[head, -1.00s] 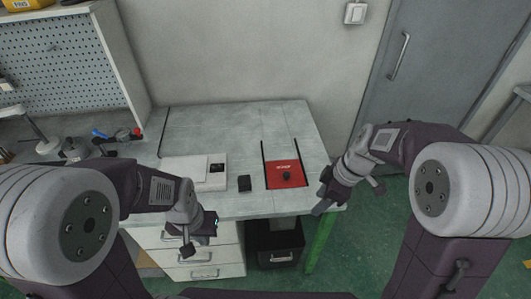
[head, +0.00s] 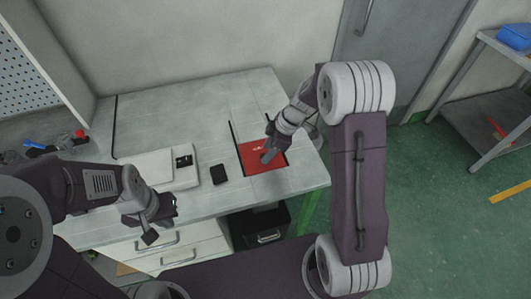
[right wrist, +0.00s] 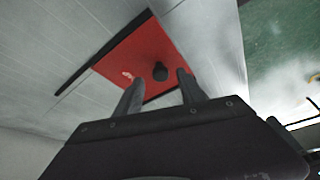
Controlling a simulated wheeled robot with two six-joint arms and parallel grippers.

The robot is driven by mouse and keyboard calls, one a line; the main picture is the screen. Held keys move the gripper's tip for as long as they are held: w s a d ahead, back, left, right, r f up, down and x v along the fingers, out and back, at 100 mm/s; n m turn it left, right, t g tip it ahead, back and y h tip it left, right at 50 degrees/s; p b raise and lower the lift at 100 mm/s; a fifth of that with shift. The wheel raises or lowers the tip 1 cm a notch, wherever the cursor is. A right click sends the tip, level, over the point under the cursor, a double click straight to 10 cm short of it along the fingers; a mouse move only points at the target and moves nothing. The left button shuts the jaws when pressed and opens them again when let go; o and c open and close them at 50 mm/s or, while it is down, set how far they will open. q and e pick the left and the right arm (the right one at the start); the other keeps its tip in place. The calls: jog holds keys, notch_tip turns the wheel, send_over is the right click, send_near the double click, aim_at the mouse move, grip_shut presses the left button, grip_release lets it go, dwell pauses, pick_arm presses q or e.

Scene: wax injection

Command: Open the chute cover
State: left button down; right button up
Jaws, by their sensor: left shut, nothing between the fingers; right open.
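The chute cover is a red square panel (head: 250,156) set in the tabletop between two dark slots. In the right wrist view the red cover (right wrist: 120,60) shows a black knob (right wrist: 160,71) standing on it. My right gripper (head: 268,157) is over the cover in the head view and hides the knob there. In the right wrist view its two fingers (right wrist: 158,88) are open, pointing toward the knob, which appears just beyond the tips; I cannot tell the exact gap. My left gripper (head: 152,232) is shut and empty in front of the table's left part.
A small black block (head: 218,174) and a white box (head: 160,168) lie on the table (head: 200,105) left of the cover. A dark bin (head: 262,232) stands beneath the table. A shelf rack (head: 480,110) stands at the right.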

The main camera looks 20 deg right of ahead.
jog(key=shift+x, duration=0.9)
grip_shut()
dwell(0.8)
